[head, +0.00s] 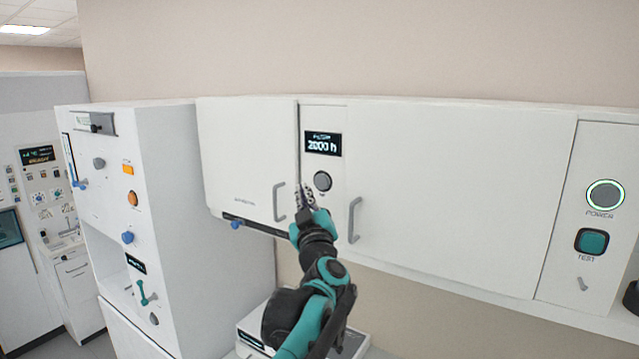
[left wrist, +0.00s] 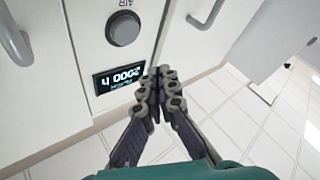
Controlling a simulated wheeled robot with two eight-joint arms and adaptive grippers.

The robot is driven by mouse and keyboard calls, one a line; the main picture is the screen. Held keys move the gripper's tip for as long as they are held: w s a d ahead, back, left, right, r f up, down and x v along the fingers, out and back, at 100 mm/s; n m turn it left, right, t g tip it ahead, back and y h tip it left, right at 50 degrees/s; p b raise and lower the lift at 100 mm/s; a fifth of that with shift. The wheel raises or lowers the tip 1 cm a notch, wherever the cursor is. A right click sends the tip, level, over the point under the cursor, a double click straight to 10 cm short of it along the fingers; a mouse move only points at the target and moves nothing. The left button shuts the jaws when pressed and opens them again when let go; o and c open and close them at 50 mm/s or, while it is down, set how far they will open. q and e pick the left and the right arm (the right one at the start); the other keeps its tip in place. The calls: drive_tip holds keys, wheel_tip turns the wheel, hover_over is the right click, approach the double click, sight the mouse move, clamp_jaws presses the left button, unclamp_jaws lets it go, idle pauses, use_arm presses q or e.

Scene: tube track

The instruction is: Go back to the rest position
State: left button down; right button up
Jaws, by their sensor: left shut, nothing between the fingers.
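My left gripper (head: 304,196) is in front of the white wall cabinet (head: 450,180), just below and left of a round grey knob (head: 323,181). Its fingers are closed together and empty. In the left wrist view the closed fingertips (left wrist: 158,78) point at the cabinet front beside a dark display (left wrist: 120,78). The grey knob (left wrist: 122,28) is at the top there. Whether the fingertips touch the panel cannot be told. My left arm reaches up from the bottom of the head view. My right gripper is out of view.
Two grey door handles (head: 279,201) and (head: 355,220) flank the gripper. A white cabinet with coloured knobs (head: 133,199) stands at the left. A power button (head: 605,195) and a teal test button (head: 592,242) are at the far right.

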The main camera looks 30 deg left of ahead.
use_arm(q)
drive_tip(key=shift+s, duration=0.1)
idle(0.4)
drive_tip(key=s+d+f+m+h+b, duration=0.2)
drive_tip(key=d+f+m+h+b, duration=0.3)
drive_tip(key=f, duration=0.7)
drive_tip(key=s+d+f+m+h+b, duration=0.2)
drive_tip(key=d+f+m+h+b, duration=0.15)
drive_tip(key=d+f+b, duration=0.65)
drive_tip(key=s+d+f+m+h+b, duration=0.35)
drive_tip(key=f+h, duration=0.25)
drive_tip(key=f, duration=0.8)
drive_tip(key=s+f+g+b, duration=0.3)
drive_tip(key=s+f, duration=0.3)
drive_tip(key=f, duration=0.6)
drive_tip(key=s+d+f+g+b, duration=0.1)
drive_tip(key=s+f+g+b, duration=0.2)
drive_tip(key=f, duration=0.9)
drive_tip(key=s+f+m+g+y+b, duration=0.1)
drive_tip(key=s+f+g+b, duration=0.2)
drive_tip(key=s+f+b, duration=0.5)
wheel_tip(320, 180, down, 5)
drive_tip(key=shift+s+d+r+g, duration=0.1)
drive_tip(key=shift+s+d+g, duration=0.2)
drive_tip(key=shift+s, duration=0.4)
